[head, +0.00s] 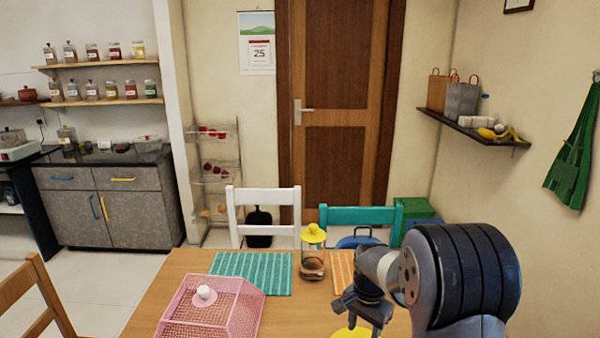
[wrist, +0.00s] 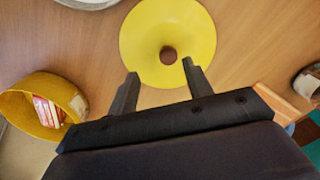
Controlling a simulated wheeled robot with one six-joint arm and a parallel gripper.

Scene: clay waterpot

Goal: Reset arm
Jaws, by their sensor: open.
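My gripper (head: 364,310) is over the wooden table in the head view, at the end of my arm. In the wrist view my gripper (wrist: 160,68) has its two dark fingers spread wide with nothing between them. A yellow round disc (wrist: 190,27) with a brown knob at its middle lies beyond the fingertips; I cannot tell the height gap. Part of a yellow thing, likely the same disc, shows below my gripper in the head view (head: 350,333). No clay waterpot can be made out in either view.
The table (head: 180,270) holds a pink mesh cover (head: 215,308), a teal striped mat (head: 262,285) and a yellow-lidded glass jar (head: 313,267). A yellow container (wrist: 25,92) with red-and-white packets is at the wrist view's left. White (head: 265,194) and teal (head: 345,214) chairs stand behind.

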